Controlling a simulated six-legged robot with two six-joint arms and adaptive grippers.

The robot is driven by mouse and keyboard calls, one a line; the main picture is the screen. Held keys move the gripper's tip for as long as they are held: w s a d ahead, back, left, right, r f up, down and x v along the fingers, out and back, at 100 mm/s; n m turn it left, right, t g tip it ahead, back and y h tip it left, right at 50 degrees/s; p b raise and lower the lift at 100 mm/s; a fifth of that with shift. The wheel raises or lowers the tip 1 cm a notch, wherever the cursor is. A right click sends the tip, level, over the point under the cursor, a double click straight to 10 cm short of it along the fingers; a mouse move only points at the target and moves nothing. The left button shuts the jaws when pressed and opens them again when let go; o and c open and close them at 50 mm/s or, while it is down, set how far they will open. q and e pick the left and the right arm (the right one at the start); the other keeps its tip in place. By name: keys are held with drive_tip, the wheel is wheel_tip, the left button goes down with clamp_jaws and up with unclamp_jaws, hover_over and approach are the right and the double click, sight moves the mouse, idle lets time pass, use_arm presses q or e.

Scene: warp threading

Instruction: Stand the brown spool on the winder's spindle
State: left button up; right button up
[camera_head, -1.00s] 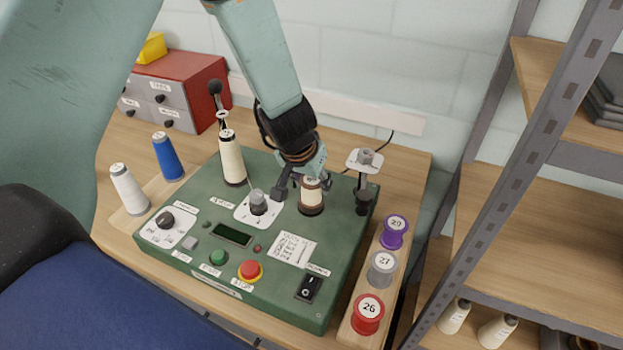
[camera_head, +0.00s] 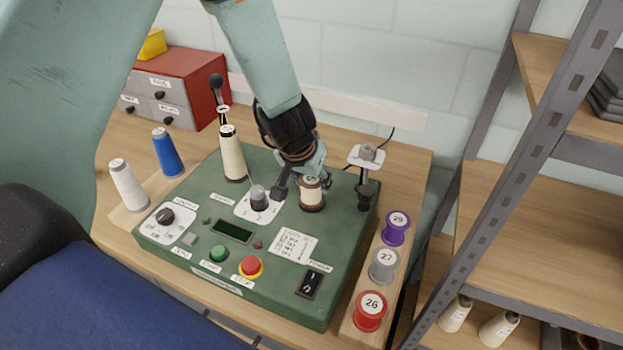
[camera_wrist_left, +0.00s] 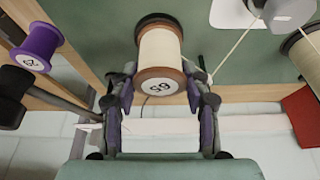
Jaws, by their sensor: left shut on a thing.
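The brown spool (camera_head: 312,196), with brown flanges and cream thread, is upright at the back right of the green winder (camera_head: 190,225). In the left wrist view the spool (camera_wrist_left: 160,48) shows its numbered brown end facing the camera. My left gripper (camera_head: 304,184) reaches down over it and is shut on it, with one finger on each side; the gripper also shows in the left wrist view (camera_wrist_left: 160,82). A dark round part (camera_wrist_left: 153,18) shows at the spool's far end. The spindle is hidden, so I cannot tell whether the spool is fully seated. My right gripper is not in view.
A cream cone (camera_head: 232,158) and a grey knob (camera_head: 259,199) stand left of the gripper. A post with a white plate (camera_head: 364,158) stands close on the right. Purple (camera_head: 396,228), grey and red spools sit on a wooden strip. Shelving (camera_head: 545,215) is farther right.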

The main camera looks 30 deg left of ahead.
use_arm(q)
drive_tip(key=shift+w+f, duration=0.1)
drive_tip(key=shift+f, duration=0.05)
drive_tip(key=o, duration=1.3)
